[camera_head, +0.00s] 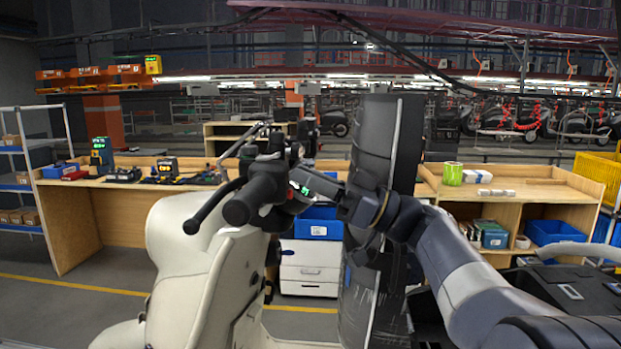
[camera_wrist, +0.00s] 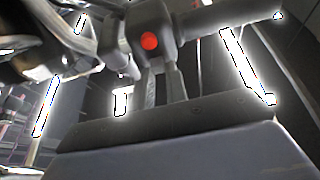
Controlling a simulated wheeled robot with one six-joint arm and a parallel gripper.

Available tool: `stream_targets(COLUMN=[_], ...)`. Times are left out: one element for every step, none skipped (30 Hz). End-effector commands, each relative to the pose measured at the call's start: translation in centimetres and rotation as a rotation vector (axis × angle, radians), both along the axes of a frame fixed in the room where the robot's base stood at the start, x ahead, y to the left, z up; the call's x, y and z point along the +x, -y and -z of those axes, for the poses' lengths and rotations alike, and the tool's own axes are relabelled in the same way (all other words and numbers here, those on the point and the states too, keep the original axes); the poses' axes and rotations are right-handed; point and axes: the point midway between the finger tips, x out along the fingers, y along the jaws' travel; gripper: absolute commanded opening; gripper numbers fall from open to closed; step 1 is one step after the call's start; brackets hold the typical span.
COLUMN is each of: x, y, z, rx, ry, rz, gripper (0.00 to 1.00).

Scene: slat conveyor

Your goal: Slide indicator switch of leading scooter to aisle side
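The cream scooter (camera_head: 185,262) stands left of centre in the head view, with its black handlebar grip (camera_head: 240,207) towards me. My arm comes in from the right, and my gripper (camera_head: 303,190) is at the handlebar's switch area. In the wrist view, a black switch housing (camera_wrist: 146,22) with a round red button (camera_wrist: 149,41) sits on the bar. The two fingers of my gripper (camera_wrist: 163,70) point up at the housing's lower edge, with a narrow gap between them. Their tips meet the housing in the picture; contact is unclear. The indicator switch itself cannot be made out.
A dark upright column (camera_head: 385,150) stands just behind my gripper. Wooden workbenches (camera_head: 85,205) with tools and blue bins (camera_head: 556,231) line the back. A white drawer unit (camera_head: 310,268) is behind the scooter. Open floor lies at lower left.

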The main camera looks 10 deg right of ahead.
Motion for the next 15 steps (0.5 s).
stream_targets(x=[0.0, 0.0, 0.0, 0.0, 0.0, 0.0, 0.0, 0.0, 0.0, 0.0, 0.0, -0.01, -0.01, -0.01, -0.01], y=[0.0, 0.0, 0.01, 0.01, 0.01, 0.01, 0.01, 0.01, 0.01, 0.01, 0.01, 0.01, 0.01, 0.01, 0.01], z=[-0.01, -0.01, -0.01, -0.01, -0.01, -0.01, -0.01, -0.01, -0.01, -0.01, -0.01, -0.01, -0.01, -0.01, -0.01], rx=[0.0, 0.0, 0.0, 0.0, 0.0, 0.0, 0.0, 0.0, 0.0, 0.0, 0.0, 0.0, 0.0, 0.0, 0.0], ry=[0.0, 0.0, 0.0, 0.0, 0.0, 0.0, 0.0, 0.0, 0.0, 0.0, 0.0, 0.0, 0.0, 0.0, 0.0], rz=[0.0, 0.0, 0.0, 0.0, 0.0, 0.0, 0.0, 0.0, 0.0, 0.0, 0.0, 0.0, 0.0, 0.0, 0.0], gripper=[0.09, 0.07, 0.04, 0.01, 0.0, 0.0, 0.0, 0.0, 0.0, 0.0, 0.0, 0.0, 0.0, 0.0, 0.0])
